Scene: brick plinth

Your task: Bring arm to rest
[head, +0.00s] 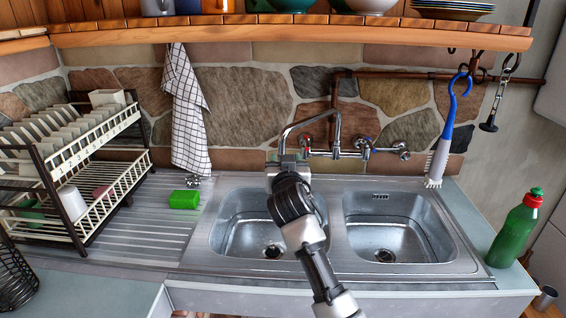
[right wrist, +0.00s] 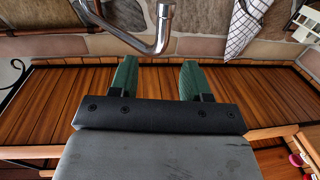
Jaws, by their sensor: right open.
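My right arm reaches up from the bottom of the head view, over the divider of the steel double sink (head: 333,245). Its wrist end is in front of the faucet (head: 338,130), and the fingers are not clear there. In the right wrist view my right gripper (right wrist: 160,77) shows two green fingers, apart with nothing between them. Beyond them are the wooden shelf (right wrist: 150,100) and, at the top, the faucet's bent pipe (right wrist: 162,30). I cannot tell whether the gripper touches the faucet. My left gripper is not in view.
A dish rack (head: 120,185) with plates stands left. A green sponge (head: 184,199) lies on the drainboard. A checked towel (head: 185,110) hangs behind. The shelf above holds dishes.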

